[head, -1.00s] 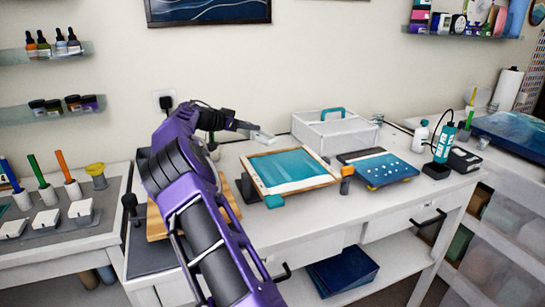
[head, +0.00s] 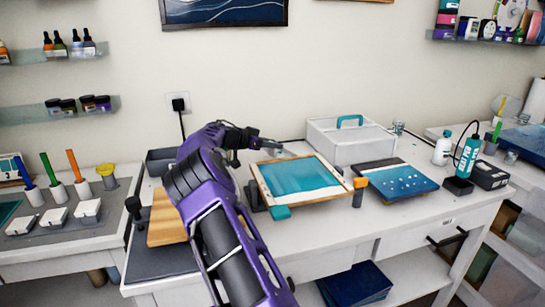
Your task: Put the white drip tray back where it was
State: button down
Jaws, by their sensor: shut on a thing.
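My gripper (head: 259,144) is at the end of my purple arm, over the back left corner of the wood-framed teal panel (head: 300,180). It is shut on a small whitish piece (head: 278,153), which looks like the white drip tray. The piece is small in the head view and partly hidden by the gripper. I cannot tell whether it touches the panel's frame or hangs just above it.
A white box with a teal handle (head: 350,145) stands behind the panel. A blue speckled panel (head: 396,178) lies to the right, with an orange-topped tool (head: 359,190) between. Bottles stand at the right. The bench front is clear.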

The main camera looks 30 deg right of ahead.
aim_at(270, 154)
notch_tip(270, 154, down, 4)
jog(key=shift+f, duration=0.1)
jog(key=shift+f, duration=0.1)
jog(key=c, duration=0.5)
grip_release()
jog(key=v, duration=0.7)
jog(key=shift+a+r, duration=0.2)
